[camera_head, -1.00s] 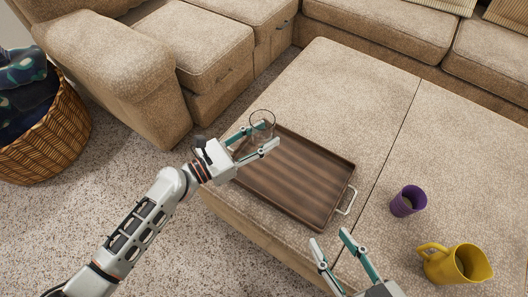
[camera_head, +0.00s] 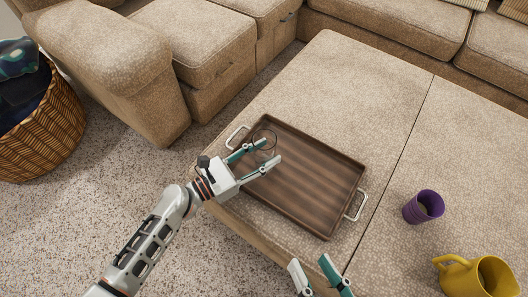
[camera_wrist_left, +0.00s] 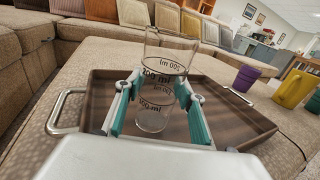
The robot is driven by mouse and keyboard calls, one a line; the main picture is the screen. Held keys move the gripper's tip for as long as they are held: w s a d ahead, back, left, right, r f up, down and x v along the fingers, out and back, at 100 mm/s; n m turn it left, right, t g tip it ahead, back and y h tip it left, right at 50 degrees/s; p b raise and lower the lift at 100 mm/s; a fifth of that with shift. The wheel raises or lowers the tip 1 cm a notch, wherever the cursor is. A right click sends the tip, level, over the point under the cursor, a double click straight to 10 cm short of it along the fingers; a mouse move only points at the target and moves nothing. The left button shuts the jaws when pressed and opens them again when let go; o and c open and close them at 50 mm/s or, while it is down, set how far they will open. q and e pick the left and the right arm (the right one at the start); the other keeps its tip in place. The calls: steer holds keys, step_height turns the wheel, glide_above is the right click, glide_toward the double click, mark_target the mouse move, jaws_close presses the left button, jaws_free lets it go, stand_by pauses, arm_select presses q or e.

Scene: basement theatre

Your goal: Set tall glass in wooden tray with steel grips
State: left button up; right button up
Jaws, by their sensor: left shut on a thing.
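The tall clear glass (camera_wrist_left: 160,65) with black measuring marks stands upright between my left fingers in the left wrist view. In the head view it is faint (camera_head: 265,133), over the left end of the wooden tray (camera_head: 320,172). My left gripper (camera_head: 270,152) is shut on it; I cannot tell whether its base touches the tray floor. The tray lies on the beige ottoman, with a steel grip at its left (camera_head: 237,137) and right (camera_head: 357,206) ends. My right gripper (camera_head: 316,270) is open and empty, in front of the tray at the bottom edge.
A purple cup (camera_head: 422,206) and a yellow jug (camera_head: 478,277) stand on the ottoman right of the tray. The ottoman behind the tray is clear. A beige sofa (camera_head: 200,50) and a wicker basket (camera_head: 40,130) are at the left.

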arm_select(q)
steer(key=shift+f, duration=0.35)
steer(key=o, duration=1.3)
steer(key=shift+o, duration=0.2)
steer(key=shift+r, duration=0.1)
arm_select(e)
steer(key=shift+s+a, duration=0.1)
arm_select(q)
steer(key=shift+r, duration=0.2)
steer(key=shift+a+r, duration=0.15)
steer(key=v, duration=1.1)
steer(key=shift+s+a+p, duration=0.3)
steer(key=shift+p, duration=0.1)
arm_select(e)
steer(key=shift+d+n, duration=0.55)
steer(key=shift+n, duration=0.05)
steer(key=shift+w, duration=0.25)
